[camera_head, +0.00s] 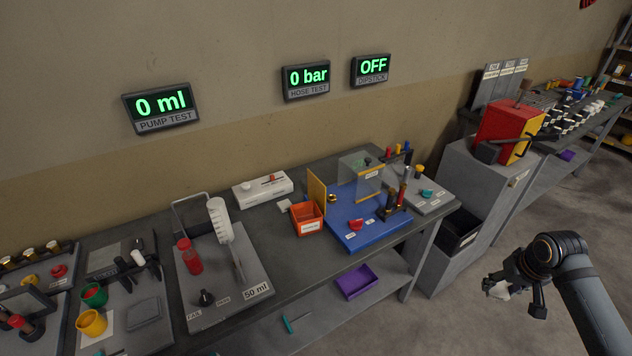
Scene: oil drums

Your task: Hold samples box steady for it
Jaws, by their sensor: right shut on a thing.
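An orange open-topped box (299,219) with a white label stands on the grey bench, at the left edge of the blue board. Its writing is too small to read, so I cannot tell for sure that it is the samples box. My right gripper (494,287) is at the lower right, over the floor and well away from the orange box. It is shut on a small whitish thing (499,291), which the fingers partly hide. My left gripper is not in view.
The blue board (345,233) carries a yellow panel, a clear guard and small parts. A pump test stand (229,284) is left of it. A purple tray (357,282) lies on the lower shelf. A grey cabinet (458,206) bears a red and yellow machine (507,127). Floor is clear around my right arm.

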